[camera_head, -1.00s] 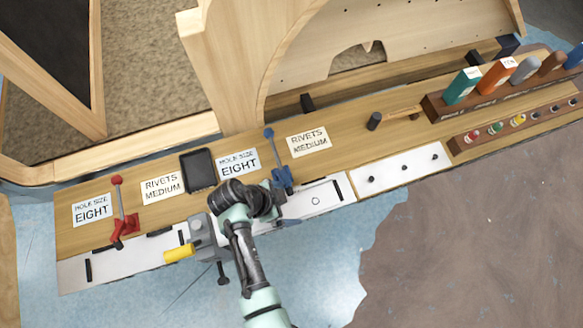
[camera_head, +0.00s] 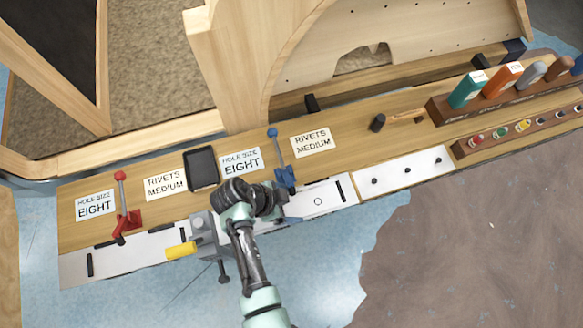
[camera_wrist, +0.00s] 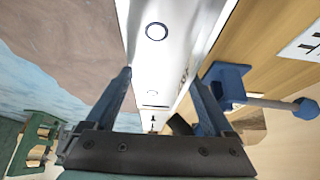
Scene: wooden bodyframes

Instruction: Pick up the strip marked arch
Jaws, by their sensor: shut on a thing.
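A long white strip (camera_head: 322,198) with dark ring marks lies along the front edge of the wooden bench. It also shows in the wrist view (camera_wrist: 165,60), running between the two fingers. Small dark lettering is on it near the right finger, too small to read for certain. My gripper (camera_wrist: 160,84) is shut on the strip, one finger along each long side.
A blue toggle clamp (camera_head: 285,178) stands close by the gripper; it also shows in the wrist view (camera_wrist: 228,84). A grey clamp (camera_head: 205,232) with a yellow handle is just left. A red clamp (camera_head: 125,222), dark tray (camera_head: 201,168) and label cards lie further left. Racks stand right.

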